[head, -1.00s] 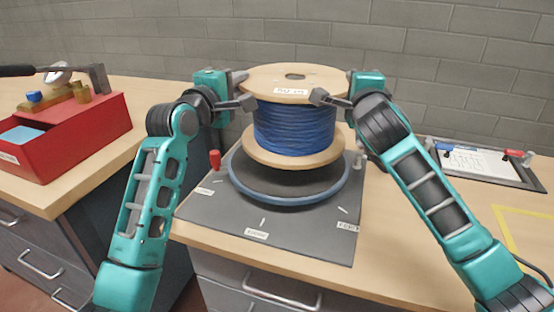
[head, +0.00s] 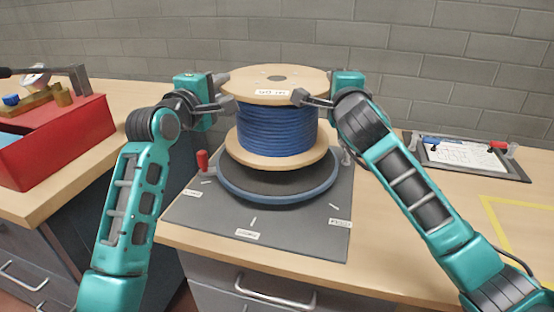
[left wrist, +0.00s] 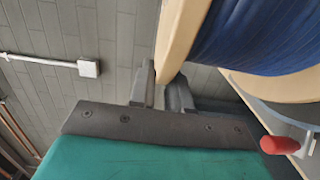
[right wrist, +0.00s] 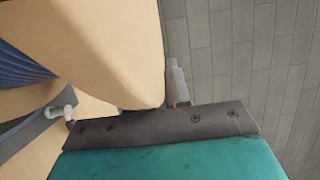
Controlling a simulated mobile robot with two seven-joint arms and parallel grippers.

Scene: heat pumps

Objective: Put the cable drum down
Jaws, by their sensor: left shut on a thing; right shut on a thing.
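The cable drum (head: 278,132) is upright, with pale wooden flanges and blue cable. My left gripper (head: 228,104) is shut on the left edge of its upper flange, and my right gripper (head: 312,98) is shut on the right edge. The drum's lower flange shows over the dark round turntable (head: 277,203) with a blue rim; dark surface shows in front of it. I cannot tell whether they touch. The left wrist view shows the flange between the fingers and blue cable (left wrist: 262,35). In the right wrist view the flange (right wrist: 90,35) hides part of the fingers.
The turntable sits on a grey plate (head: 195,228) with labels and a red-knobbed handle (head: 202,160). A red box (head: 60,150) with parts stands on the left bench. A clipboard tray (head: 468,158) lies at the right, near a yellow marked area (head: 500,225). A brick wall stands behind.

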